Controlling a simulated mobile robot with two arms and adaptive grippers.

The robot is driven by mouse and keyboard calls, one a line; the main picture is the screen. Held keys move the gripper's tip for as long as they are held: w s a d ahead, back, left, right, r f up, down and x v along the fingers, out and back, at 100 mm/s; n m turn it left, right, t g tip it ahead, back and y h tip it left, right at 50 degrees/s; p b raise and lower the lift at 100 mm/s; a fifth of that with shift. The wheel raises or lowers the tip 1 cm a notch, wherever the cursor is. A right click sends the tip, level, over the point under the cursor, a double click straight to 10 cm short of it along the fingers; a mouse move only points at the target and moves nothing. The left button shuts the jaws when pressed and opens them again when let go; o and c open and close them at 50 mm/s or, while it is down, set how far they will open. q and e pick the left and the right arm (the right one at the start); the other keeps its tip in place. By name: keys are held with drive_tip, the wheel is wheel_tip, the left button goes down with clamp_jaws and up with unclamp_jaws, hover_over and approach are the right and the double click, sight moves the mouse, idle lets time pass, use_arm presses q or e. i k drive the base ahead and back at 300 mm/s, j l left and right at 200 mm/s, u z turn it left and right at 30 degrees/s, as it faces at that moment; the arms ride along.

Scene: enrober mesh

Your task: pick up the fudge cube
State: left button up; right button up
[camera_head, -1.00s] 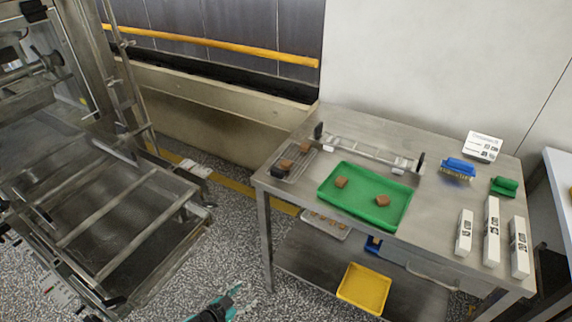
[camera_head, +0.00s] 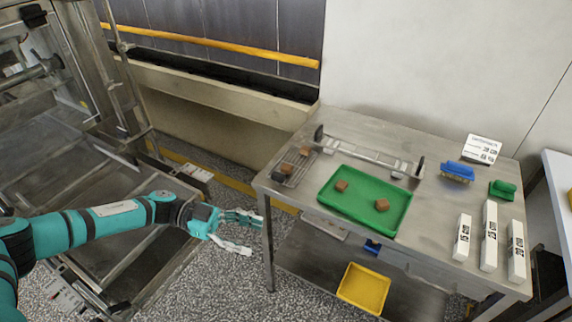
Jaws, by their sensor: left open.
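Brown fudge cubes lie in two places on the metal table (camera_head: 420,142). One cube (camera_head: 341,186) and another cube (camera_head: 381,205) sit apart in the green tray (camera_head: 352,217). Two more, a cube (camera_head: 304,151) and a cube (camera_head: 286,169), are at the small metal tray (camera_head: 296,178) on the table's left end. I cannot tell which one is meant. My left gripper (camera_head: 248,232) is open and empty, left of the table's front-left leg and away from all the cubes. My right gripper is not in view.
A metal rail frame (camera_head: 365,157) stands behind the green tray. Blue (camera_head: 458,171) and green brushes (camera_head: 503,189), white boxes (camera_head: 489,236) and a sign (camera_head: 482,149) occupy the right side. A yellow tray (camera_head: 363,288) is on the lower shelf. A metal machine (camera_head: 90,180) stands at left.

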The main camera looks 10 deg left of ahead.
sight(286, 168)
drive_tip(key=i+j, duration=0.25)
drive_tip(key=i, duration=0.2)
drive_tip(key=i+j, duration=0.3)
drive_tip(key=i, duration=0.15)
drive_tip(key=i+j, duration=0.25)
drive_tip(key=i, duration=0.15)
